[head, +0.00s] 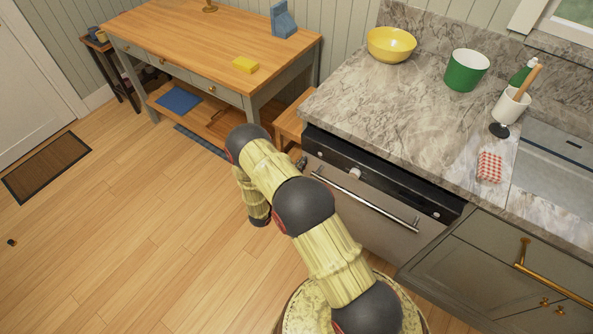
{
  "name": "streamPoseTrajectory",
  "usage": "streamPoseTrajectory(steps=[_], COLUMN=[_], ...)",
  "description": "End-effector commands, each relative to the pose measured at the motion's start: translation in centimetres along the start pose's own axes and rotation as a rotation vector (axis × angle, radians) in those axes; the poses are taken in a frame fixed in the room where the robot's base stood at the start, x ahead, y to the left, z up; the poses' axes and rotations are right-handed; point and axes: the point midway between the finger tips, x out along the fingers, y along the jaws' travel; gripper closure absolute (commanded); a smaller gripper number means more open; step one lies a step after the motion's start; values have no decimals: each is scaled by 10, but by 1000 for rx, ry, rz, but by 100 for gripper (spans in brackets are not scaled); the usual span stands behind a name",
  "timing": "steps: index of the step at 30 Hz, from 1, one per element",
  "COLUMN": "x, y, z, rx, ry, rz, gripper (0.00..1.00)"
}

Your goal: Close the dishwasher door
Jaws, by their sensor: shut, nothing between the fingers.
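The dishwasher (355,215) stands under the marble counter in the head view. It has a silver front, a dark top strip with a pale knob and a long metal bar handle (365,203). Its door looks near upright, with a dark band between its top and the counter edge. I cannot tell whether it is fully shut. My yellow and black arm crosses in front of the dishwasher's left side and bends down at the far end. My gripper cannot be made out, likely hidden behind my arm. A small grey piece by the dishwasher's upper left corner is too small to identify.
The counter (395,120) holds a yellow bowl (391,45), a green bowl (466,70), a utensil cup (510,104) and a red checked item (489,167). A wooden table (190,40) stands behind, with a stool (290,122) beside it. Grey cabinets (470,275) adjoin at right.

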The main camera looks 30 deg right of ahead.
Motion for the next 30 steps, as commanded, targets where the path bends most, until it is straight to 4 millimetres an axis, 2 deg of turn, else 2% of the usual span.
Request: streamPoseTrajectory(steps=[13,22,25,30], x=[6,61,71,75], y=[0,0,0,2], z=[1,5,5,6], rx=[1,3,3,8], ry=[5,97,112,113], rz=[-2,-5,-3,-2], gripper=[100,100,100,100])
